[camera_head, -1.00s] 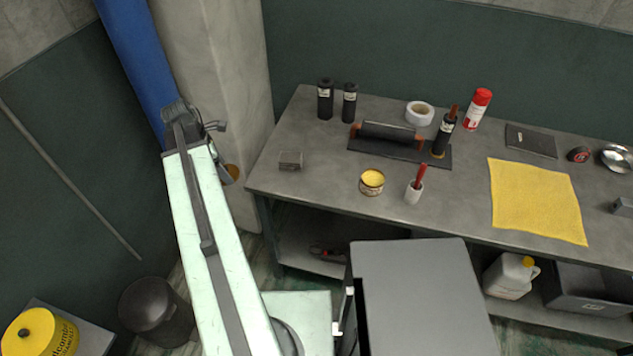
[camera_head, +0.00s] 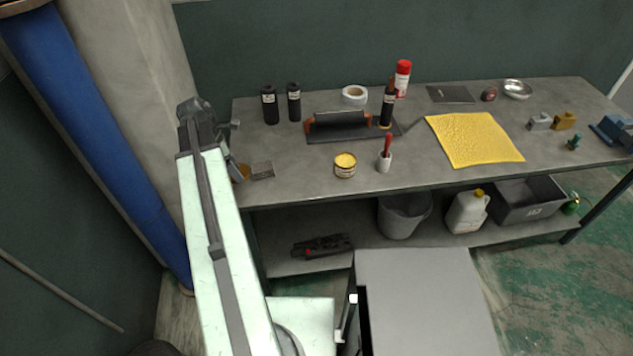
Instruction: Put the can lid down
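The can lid (camera_head: 244,171) shows as a small gold-brown patch at the end of my gripper (camera_head: 236,168), near the bench's left end. My gripper appears shut on it, though the fingers are small and partly hidden by my arm. Whether the lid touches the bench cannot be told. The open can (camera_head: 345,166), with yellow contents, stands upright on the bench, to the right of my gripper and apart from it.
A small grey block (camera_head: 263,170) sits just right of the lid on the bench (camera_head: 300,185). A brush in a white cup (camera_head: 384,160) stands right of the can.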

